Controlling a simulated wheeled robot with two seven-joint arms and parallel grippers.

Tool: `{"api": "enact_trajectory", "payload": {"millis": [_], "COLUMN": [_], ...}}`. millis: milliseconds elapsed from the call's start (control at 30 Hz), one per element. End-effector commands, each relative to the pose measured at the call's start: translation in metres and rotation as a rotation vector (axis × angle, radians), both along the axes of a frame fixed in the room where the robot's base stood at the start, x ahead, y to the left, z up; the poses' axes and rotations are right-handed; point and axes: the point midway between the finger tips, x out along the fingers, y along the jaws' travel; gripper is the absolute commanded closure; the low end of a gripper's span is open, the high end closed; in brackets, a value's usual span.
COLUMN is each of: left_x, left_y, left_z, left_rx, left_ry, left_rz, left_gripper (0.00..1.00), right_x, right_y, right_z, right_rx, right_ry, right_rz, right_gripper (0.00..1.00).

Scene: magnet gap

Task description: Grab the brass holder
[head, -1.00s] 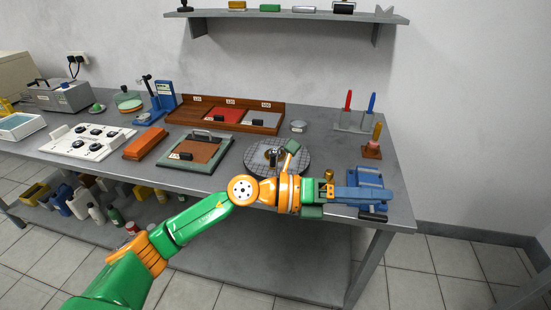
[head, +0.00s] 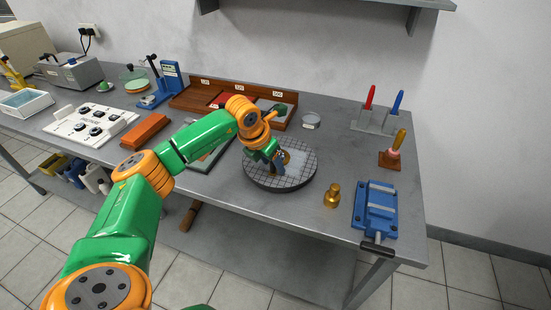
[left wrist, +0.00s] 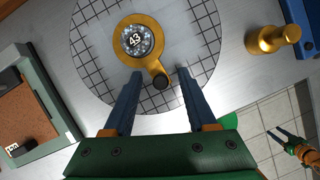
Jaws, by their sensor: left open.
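In the head view my left gripper (head: 277,161) is over the gridded plate (head: 305,172) and mostly hides the holder. My right gripper (left wrist: 280,136) shows small at the lower right of the left wrist view, fingers apart and empty.
A brass knobbed weight (head: 332,196) stands right of the plate, beside a blue vise (head: 376,208). An orange block (head: 145,131) lies left of my arm.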

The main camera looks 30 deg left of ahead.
Motion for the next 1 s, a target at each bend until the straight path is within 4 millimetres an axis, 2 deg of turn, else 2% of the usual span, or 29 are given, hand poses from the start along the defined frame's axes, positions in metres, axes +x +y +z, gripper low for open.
{"api": "enact_trajectory", "payload": {"millis": [167, 267, 400, 833, 1000], "left_x": [0.0, 0.0, 0.0, 0.001, 0.002], "left_y": [0.0, -0.001, -0.001, -0.001, -0.001], "left_z": [-0.002, -0.001, -0.001, 0.001, 0.022], "left_rx": [-0.001, -0.001, -0.002, -0.002, -0.002], "left_ry": [-0.001, -0.001, -0.001, -0.003, -0.008], "left_rz": [-0.001, -0.001, -0.002, -0.002, -0.003], "left_gripper": [0.43, 0.65, 1.0, 1.0, 1.0], "right_x": [0.003, 0.003, 0.004, 0.004, 0.004], "right_y": [0.001, 0.001, 0.001, 0.0, 0.0], "right_z": [0.0, 0.0, 0.0, -0.002, -0.015], "right_rx": [0.001, 0.001, 0.001, 0.001, 0.0], "right_ry": [-0.005, -0.007, -0.007, -0.008, -0.008], "right_rz": [0.0, 0.0, 0.0, 0.0, 0.001], "right_gripper": [0.5, 0.5, 0.5, 0.5, 0.5]}}
